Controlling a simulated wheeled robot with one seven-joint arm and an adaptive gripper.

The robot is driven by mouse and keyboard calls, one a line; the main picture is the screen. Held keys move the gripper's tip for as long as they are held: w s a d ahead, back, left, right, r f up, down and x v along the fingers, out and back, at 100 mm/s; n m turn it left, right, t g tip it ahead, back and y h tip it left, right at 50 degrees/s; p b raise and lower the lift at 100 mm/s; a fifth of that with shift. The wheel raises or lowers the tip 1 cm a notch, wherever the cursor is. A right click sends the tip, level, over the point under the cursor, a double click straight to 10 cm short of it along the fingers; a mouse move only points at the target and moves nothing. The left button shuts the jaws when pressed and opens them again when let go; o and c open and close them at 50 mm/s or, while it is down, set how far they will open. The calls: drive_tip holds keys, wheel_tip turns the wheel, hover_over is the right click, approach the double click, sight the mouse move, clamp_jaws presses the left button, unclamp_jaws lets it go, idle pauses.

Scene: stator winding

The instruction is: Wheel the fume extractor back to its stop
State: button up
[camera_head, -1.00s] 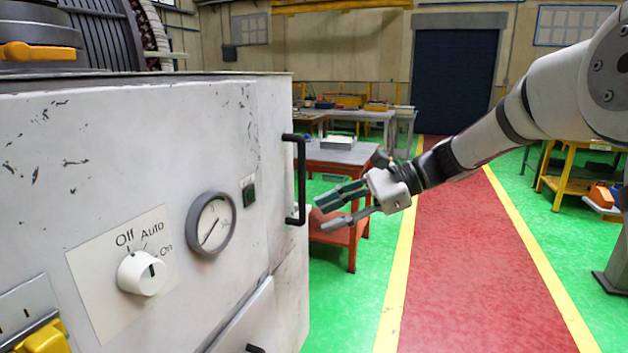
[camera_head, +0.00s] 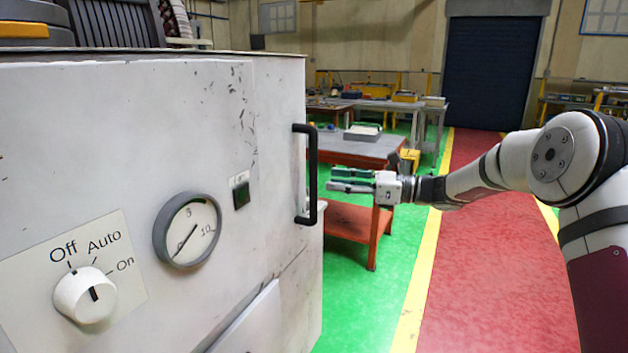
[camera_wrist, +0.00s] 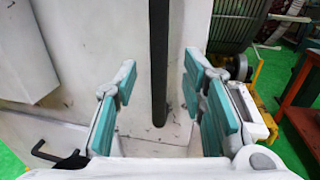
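The fume extractor (camera_head: 135,110) is a scuffed white cabinet filling the left of the head view.
An orange-legged table (camera_head: 350,150) with a tray stands behind my gripper. Benches line the back. A red walkway (camera_head: 490,260) with yellow edges is clear to the right. A wound machine part (camera_head: 110,22) shows behind the cabinet. A smaller black handle (camera_wrist: 60,155) is at lower left in the wrist view.

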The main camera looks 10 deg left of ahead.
drive_tip(key=a, duration=0.4)
drive_tip(key=w+a, duration=0.1)
drive_tip(key=a, duration=0.1)
drive_tip(key=shift+a, duration=0.2)
clamp_jaws()
